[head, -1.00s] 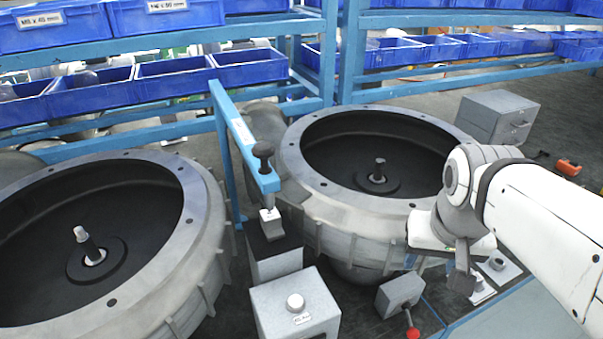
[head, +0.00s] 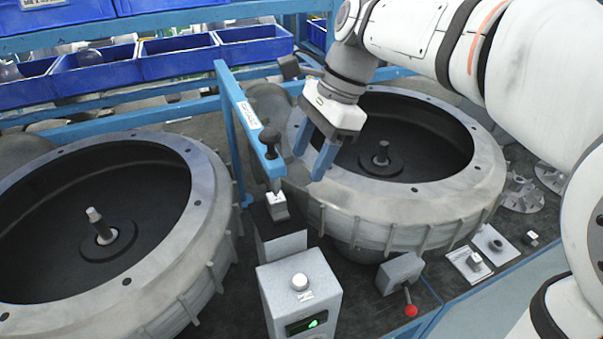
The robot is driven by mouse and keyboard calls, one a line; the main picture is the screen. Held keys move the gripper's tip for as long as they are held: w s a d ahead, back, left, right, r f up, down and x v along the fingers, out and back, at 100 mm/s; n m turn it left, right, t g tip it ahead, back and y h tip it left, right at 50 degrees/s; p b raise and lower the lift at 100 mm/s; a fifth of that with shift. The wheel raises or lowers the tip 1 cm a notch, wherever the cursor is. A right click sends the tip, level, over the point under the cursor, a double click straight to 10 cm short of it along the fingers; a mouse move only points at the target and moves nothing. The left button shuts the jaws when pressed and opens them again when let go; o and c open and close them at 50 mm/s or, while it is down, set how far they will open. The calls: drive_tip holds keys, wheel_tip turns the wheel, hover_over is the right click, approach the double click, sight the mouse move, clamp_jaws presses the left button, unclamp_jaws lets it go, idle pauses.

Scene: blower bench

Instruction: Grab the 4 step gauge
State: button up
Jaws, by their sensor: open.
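No part can be surely read as the 4 step gauge; the labels are too small. Candidates are a small grey block with a white face (head: 278,206) on a dark stand under the blue press frame, and a small block on a white plate (head: 473,262) at the bench's right front. A smaller dark piece with a white label (head: 530,238) lies right of it. My gripper (head: 308,166) points down with two blue fingers apart and nothing between them. It appears above the left rim of the right blower housing (head: 400,200), right of the press frame.
A blue press frame (head: 245,120) with a black knob stands between two round housings; the left housing is large (head: 190,230). A grey box with a green display (head: 300,290) and a red-knobbed lever box (head: 400,272) stand in front. Blue bins (head: 180,58) line the back.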

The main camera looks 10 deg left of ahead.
sight(278, 207)
drive_tip(key=shift+m, duration=0.3)
drive_tip(key=x, duration=0.2)
drive_tip(key=a+x, duration=0.1)
drive_tip(key=x, duration=0.2)
drive_tip(key=p+x, duration=0.1)
drive_tip(key=x, duration=0.2)
drive_tip(key=shift+s+a+r, duration=0.3)
drive_tip(key=shift+s, duration=0.05)
drive_tip(key=shift+c, duration=0.4)
drive_tip(key=c, duration=1)
clamp_jaws()
drive_tip(key=shift+r, duration=0.15)
